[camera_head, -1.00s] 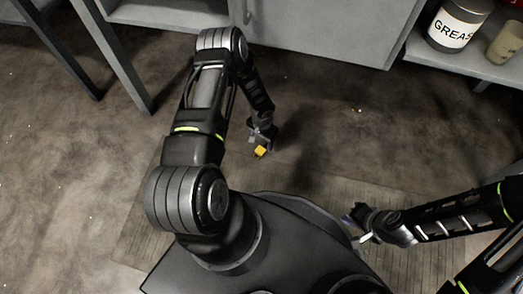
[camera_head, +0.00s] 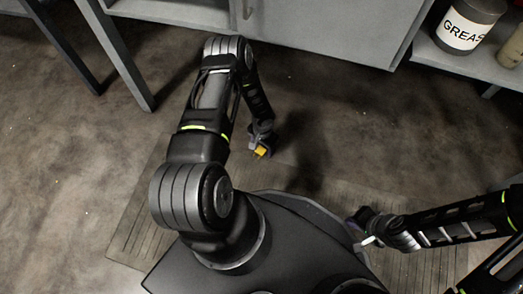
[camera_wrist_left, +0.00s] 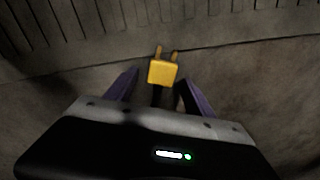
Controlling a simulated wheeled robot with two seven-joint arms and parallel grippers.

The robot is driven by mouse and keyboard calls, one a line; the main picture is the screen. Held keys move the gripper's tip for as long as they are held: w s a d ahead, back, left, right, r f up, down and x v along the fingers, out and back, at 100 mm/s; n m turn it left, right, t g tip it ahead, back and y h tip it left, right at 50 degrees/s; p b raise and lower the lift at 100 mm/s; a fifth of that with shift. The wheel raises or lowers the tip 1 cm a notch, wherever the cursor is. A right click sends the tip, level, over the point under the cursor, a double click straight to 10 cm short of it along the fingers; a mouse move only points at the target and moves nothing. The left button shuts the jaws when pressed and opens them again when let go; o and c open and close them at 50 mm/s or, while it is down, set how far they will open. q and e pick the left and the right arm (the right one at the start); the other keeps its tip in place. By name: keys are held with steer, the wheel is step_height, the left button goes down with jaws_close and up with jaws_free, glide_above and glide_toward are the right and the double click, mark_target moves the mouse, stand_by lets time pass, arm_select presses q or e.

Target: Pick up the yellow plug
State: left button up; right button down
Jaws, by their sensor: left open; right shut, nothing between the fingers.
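The yellow plug (camera_head: 261,151) is low near the floor, at the edge of the ribbed mat, right by my left gripper (camera_head: 258,145). In the left wrist view the yellow plug (camera_wrist_left: 162,72) has two prongs pointing up and away. There my left gripper (camera_wrist_left: 157,88) is open, with a purple finger on either side below the plug. The plug sits just beyond the fingertips, about in line with the gap; I cannot tell whether they touch. My right gripper (camera_head: 363,231) is shut and empty at the right, over the mat.
The ribbed mat (camera_head: 150,215) lies on the brown floor under my base. A grey cabinet (camera_head: 320,30) stands at the back. A grease can (camera_head: 468,25) and a tan cup (camera_head: 513,50) stand on a shelf at right. Grey legs (camera_head: 120,60) stand at left.

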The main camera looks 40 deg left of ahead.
arm_select(q)
steer(key=shift+c, duration=0.2)
jaws_close()
stand_by(0.5)
